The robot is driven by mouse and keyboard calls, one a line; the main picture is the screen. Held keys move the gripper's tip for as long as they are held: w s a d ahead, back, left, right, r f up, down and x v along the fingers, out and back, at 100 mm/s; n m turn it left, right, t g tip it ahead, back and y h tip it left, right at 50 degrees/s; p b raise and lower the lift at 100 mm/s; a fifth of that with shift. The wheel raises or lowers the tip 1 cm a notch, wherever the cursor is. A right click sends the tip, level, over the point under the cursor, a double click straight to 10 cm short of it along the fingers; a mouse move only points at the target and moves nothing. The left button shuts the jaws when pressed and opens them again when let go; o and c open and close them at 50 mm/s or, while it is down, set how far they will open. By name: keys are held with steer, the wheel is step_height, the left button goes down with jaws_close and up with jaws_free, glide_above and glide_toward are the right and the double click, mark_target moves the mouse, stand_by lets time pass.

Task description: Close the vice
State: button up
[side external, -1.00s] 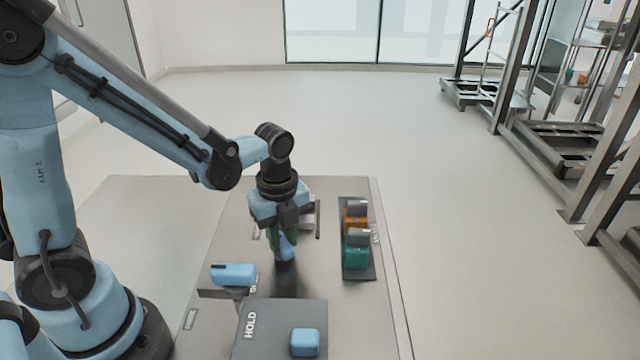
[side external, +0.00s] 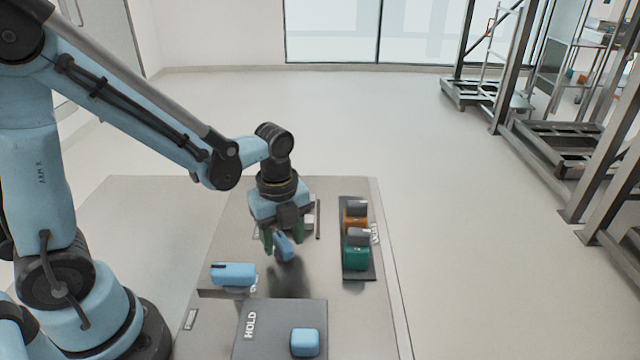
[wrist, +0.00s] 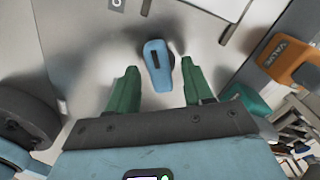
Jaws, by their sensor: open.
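My gripper (side external: 283,238) is over the table with its green fingers spread apart. A blue block with a dark slot (wrist: 158,66) shows between and beyond the fingertips in the wrist view, with gaps on both sides. In the side view this blue block (side external: 285,248) hangs tilted just below the fingers; I cannot tell whether it touches the table. I cannot make out a vice for certain. A grey metal piece (side external: 310,218) with a dark bar is partly hidden behind my gripper.
A dark block marked HOLD (side external: 265,330) carries a blue block (side external: 305,342) at the front. Another blue block (side external: 233,273) lies at left. A dark tray (side external: 358,275) at right holds an orange piece (side external: 355,220) and a green piece (side external: 356,257).

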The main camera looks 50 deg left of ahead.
mark_target(283, 241)
step_height(283, 241, up, 12)
stand_by(0.7)
steer(key=n+t, duration=0.2)
steer(key=n, duration=0.5)
steer(key=s+a+n+t, duration=0.1)
steer(key=n+t, duration=0.1)
steer(key=n, duration=0.5)
steer(key=s+f+n+t, duration=0.1)
steer(key=n+t, duration=0.2)
steer(key=n, duration=0.4)
steer(key=shift+s+a, duration=0.25)
steer(key=shift+a, duration=0.1)
steer(key=shift+o, duration=0.2)
